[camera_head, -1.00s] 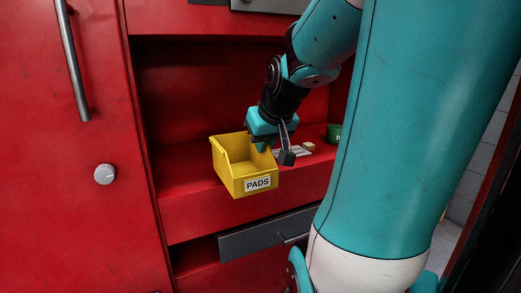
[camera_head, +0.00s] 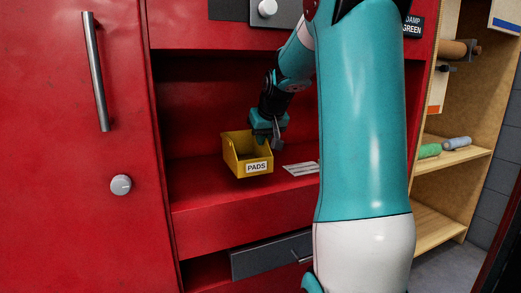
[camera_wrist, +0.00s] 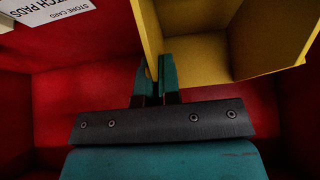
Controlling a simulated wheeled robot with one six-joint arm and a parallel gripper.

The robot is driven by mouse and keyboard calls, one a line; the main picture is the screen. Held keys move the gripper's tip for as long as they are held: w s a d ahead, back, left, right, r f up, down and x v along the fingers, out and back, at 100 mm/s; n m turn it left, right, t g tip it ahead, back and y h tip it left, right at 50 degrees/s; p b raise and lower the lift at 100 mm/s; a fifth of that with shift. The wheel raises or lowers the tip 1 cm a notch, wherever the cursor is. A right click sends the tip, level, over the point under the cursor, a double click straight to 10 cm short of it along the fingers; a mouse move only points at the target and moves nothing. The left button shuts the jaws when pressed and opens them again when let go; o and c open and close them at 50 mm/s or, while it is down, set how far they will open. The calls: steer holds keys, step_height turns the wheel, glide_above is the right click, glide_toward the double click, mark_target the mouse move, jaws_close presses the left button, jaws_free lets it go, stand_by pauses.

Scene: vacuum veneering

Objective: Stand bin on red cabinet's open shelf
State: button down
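The yellow bin (camera_head: 236,159), labelled PADS, is upright inside the open shelf bay of the red cabinet (camera_head: 190,215). It is over the red shelf board (camera_head: 205,192), back from its front edge. I cannot tell whether its base touches the board. My gripper (camera_head: 268,139) is at the bin's right side. In the wrist view the teal fingers (camera_wrist: 155,80) are shut on one yellow bin wall (camera_wrist: 151,35). The bin's underside is hidden.
A white store card (camera_head: 300,168) lies on the shelf right of the bin; my arm hides the shelf's right end. A grey drawer (camera_head: 262,257) is below. A red door with a handle (camera_head: 96,72) is left. Wooden shelves (camera_head: 450,160) with rolls stand right.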

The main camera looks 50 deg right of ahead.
mark_target(257, 157)
steer(key=shift+w+d, duration=0.3)
steer(key=shift+w, duration=0.2)
steer(key=shift+w+d+f+b, duration=0.15)
steer(key=shift+f+b, duration=0.25)
steer(key=shift+f, duration=0.45)
steer(key=shift+w+f+b, duration=0.1)
steer(key=shift+f+b, duration=0.25)
steer(key=shift+f, duration=0.5)
steer(key=shift+f, duration=0.1)
steer(key=shift+f, duration=0.15)
steer(key=c, duration=1.3)
jaws_free()
steer(key=shift+c, duration=0.2)
